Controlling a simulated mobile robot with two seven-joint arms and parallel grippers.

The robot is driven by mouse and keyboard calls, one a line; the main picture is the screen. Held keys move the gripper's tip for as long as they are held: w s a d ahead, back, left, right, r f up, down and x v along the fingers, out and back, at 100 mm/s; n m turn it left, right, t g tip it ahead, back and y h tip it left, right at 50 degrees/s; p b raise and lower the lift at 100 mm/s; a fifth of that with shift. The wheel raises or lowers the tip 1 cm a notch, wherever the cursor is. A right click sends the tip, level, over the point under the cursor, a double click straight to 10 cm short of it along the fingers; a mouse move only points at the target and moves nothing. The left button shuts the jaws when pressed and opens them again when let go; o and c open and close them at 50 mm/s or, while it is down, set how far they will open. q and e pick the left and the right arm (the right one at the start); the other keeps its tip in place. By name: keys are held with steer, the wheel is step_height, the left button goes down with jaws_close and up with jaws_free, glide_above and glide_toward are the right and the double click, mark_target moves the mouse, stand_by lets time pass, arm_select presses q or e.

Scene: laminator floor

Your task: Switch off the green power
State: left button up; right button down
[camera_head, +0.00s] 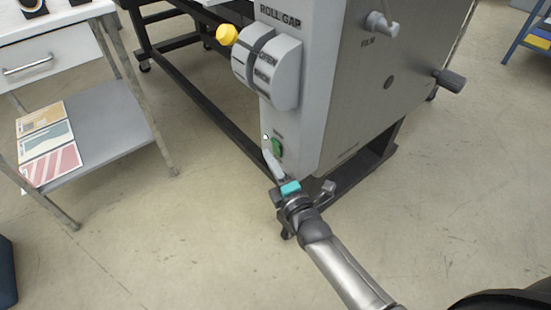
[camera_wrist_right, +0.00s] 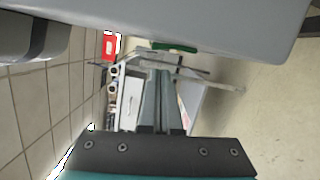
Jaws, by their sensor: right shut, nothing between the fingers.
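The green power switch (camera_head: 277,147) sits low on the narrow front face of the grey laminator (camera_head: 345,75). In the right wrist view the green switch (camera_wrist_right: 174,46) shows edge-on as a thin strip on the underside of the grey panel. My right gripper (camera_head: 268,156) is shut and empty, its tips close beside the switch on its lower left. In the right wrist view its fingers (camera_wrist_right: 159,80) point up toward the switch; I cannot tell whether they touch it. My left gripper is not in view.
Above the switch are the roll gap dial (camera_head: 283,70) and a yellow knob (camera_head: 227,34). A film lever (camera_head: 380,25) and a dark knob (camera_head: 450,80) stick out from the side panel. A white drawer table (camera_head: 62,52) stands left. The floor in front is clear.

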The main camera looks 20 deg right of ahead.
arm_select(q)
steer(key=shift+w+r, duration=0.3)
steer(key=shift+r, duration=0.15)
arm_select(e)
steer(key=shift+w+d+r, duration=0.15)
steer(key=shift+w+d, duration=0.1)
steer(key=shift+d, duration=0.45)
steer(key=shift+w+d+r+p, duration=0.15)
steer(key=shift+d+r+p, duration=0.1)
steer(key=shift+d+p, duration=0.25)
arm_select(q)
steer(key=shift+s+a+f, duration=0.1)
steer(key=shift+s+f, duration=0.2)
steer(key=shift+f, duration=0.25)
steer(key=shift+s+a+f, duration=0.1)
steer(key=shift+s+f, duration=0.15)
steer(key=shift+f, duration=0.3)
arm_select(e)
steer(key=shift+a+f, duration=0.1)
steer(key=shift+a, duration=0.05)
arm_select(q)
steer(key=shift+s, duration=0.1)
